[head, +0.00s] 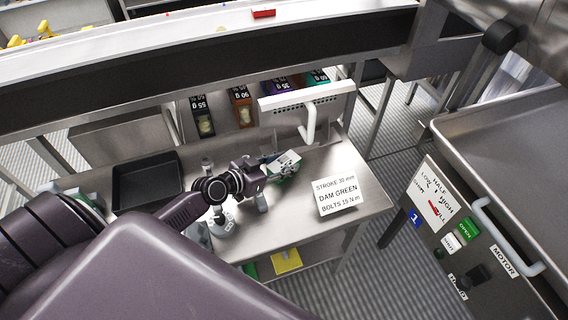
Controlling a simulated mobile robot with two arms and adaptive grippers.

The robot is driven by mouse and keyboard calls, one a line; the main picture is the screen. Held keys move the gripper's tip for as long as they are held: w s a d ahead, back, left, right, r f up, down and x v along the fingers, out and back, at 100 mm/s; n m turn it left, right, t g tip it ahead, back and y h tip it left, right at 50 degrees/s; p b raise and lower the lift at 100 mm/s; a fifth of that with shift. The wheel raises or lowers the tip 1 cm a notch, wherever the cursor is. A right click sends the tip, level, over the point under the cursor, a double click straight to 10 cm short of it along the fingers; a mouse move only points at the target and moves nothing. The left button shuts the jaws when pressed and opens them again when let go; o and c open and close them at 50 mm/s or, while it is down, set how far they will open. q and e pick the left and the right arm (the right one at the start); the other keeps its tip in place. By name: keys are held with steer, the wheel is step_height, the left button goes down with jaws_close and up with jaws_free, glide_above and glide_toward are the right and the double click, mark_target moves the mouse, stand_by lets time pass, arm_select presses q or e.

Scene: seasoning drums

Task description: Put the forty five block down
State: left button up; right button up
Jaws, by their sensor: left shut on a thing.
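My left gripper (266,172) reaches over the steel bench (335,170) from the left and is shut on a small block. A pale and green piece (285,163) shows at its fingertips; this appears to be the forty five block, but its number cannot be read. The fingers hide part of it, and I cannot tell whether it touches the bench. My right gripper is not in view.
A black tray (147,182) lies left on the bench. Numbered bins, including 55 (202,116) and 90 (241,106), line the back beside a white-handled panel (306,102). A control panel (440,205) stands farther right.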

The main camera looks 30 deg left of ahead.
arm_select(q)
steer(key=o, duration=1.3)
steer(key=shift+f, duration=0.1)
